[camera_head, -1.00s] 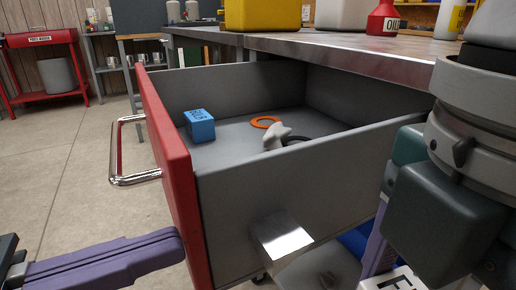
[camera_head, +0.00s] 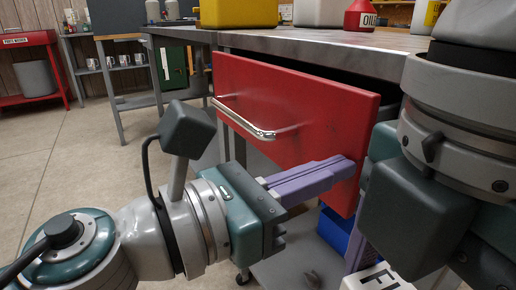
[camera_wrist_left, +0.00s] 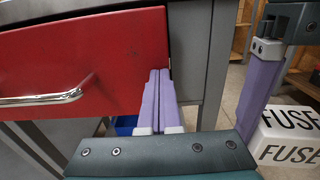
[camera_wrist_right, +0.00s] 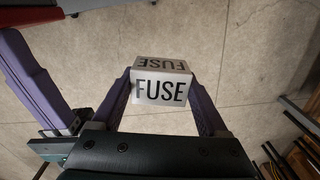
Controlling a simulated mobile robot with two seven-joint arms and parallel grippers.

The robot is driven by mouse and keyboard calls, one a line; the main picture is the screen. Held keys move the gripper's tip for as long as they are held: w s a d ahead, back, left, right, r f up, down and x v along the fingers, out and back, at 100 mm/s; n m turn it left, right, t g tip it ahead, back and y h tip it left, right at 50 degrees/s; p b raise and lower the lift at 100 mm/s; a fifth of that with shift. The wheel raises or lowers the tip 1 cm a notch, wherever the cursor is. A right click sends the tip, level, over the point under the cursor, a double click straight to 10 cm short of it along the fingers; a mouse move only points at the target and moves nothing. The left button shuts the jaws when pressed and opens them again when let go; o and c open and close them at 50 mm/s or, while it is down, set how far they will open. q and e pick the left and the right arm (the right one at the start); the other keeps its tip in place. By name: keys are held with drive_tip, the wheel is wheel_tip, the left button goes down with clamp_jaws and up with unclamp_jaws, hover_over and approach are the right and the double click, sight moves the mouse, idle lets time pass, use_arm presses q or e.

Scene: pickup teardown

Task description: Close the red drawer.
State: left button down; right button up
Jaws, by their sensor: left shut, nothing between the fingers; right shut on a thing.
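The red drawer (camera_head: 290,105) shows its red front and bright handle (camera_head: 245,122) under the workbench. A dark gap shows behind the front's top edge, so it stands a little out from the bench. My left gripper (camera_head: 345,168) is shut and empty, its purple fingers against the lower right of the front. The left wrist view shows the fingertips (camera_wrist_left: 160,74) at the front's right edge; exact contact is hard to tell. My right gripper (camera_wrist_right: 160,82) is shut on a white FUSE box (camera_wrist_right: 160,92). The drawer's contents are hidden.
The workbench top (camera_head: 310,42) carries a yellow container (camera_head: 238,13), a red oil bottle (camera_head: 359,15) and other containers. A blue bin (camera_head: 335,232) sits below the drawer. A red stand (camera_head: 28,65) is at far left. The floor at left is clear.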

use_arm(q)
drive_tip(key=x, duration=0.4)
drive_tip(key=shift+f+b, duration=0.1)
drive_tip(key=shift+b, duration=0.25)
drive_tip(key=shift+f, duration=0.15)
